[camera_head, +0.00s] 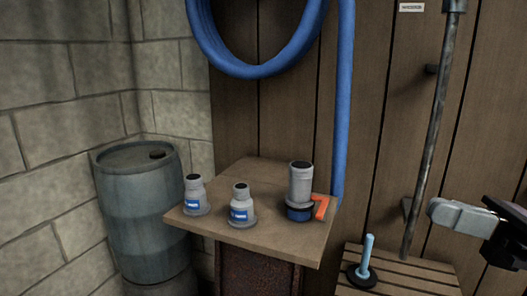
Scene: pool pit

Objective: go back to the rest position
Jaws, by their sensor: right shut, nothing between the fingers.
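My right gripper (436,208) is at the right side of the head view, its grey fingers shut and empty. It is in the air above and to the right of the slatted wooden top, apart from every object. My left gripper is out of view.
The wooden table (262,171) stands by a plank wall. A blue-grey barrel (140,210) is at the left by the block wall. A light-blue rod on a dark disc (366,258) stands on the slatted top (420,277). A metal pole (430,130) rises near my right gripper. A blue hose (343,100) hangs behind.

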